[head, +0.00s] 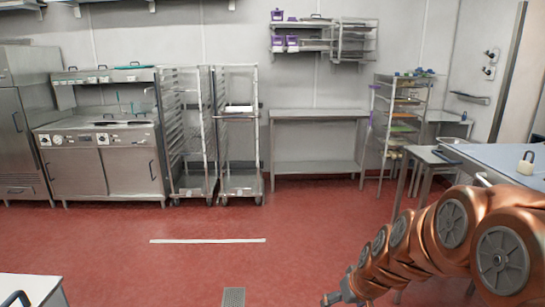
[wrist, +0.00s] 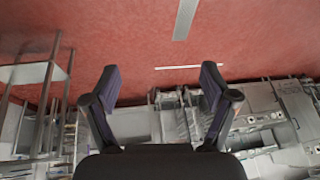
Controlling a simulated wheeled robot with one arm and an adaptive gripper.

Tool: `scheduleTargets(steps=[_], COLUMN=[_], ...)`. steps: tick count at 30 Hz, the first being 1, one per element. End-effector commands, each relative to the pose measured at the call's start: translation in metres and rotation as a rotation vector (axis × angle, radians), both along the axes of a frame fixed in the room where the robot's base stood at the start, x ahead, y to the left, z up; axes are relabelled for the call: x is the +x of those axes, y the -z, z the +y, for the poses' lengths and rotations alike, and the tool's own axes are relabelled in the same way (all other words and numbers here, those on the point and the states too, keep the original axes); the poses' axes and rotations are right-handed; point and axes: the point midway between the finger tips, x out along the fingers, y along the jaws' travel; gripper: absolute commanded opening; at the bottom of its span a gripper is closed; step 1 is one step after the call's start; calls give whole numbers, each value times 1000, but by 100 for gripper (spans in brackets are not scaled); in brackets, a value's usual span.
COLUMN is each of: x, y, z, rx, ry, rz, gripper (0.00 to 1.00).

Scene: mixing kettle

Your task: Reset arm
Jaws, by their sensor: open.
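My copper-coloured arm reaches in from the right edge of the head view, bent low over the red floor. Its far end shows at the lower middle right, but the gripper's fingers cannot be made out there. In the wrist view my gripper (wrist: 158,82) has its two dark fingers spread wide apart. Nothing is between them. The wrist view is upside down, with the floor at the top and the kitchen equipment below.
Red floor (head: 120,270) is open in front, with a white line (head: 207,241) and a drain grate (head: 233,297). Wheeled racks (head: 238,185), a steel table (head: 318,115) and a cooking range (head: 85,165) stand along the back wall. A table (head: 500,158) is close by my arm at right.

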Motion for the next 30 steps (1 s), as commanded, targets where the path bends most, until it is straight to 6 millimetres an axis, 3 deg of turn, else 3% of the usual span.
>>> scheduleTargets(steps=[1,10,21,25,30], x=[-16,-133,-271,-298,-310], y=[-12,-43,-73,-78,-80], z=[5,19,-1,-8,-11], rx=[1,-18,-120,-147,-161], ry=[-10,-14,74,105,120], rz=[21,244,495,545,565], gripper=[85,85,85,85,85])
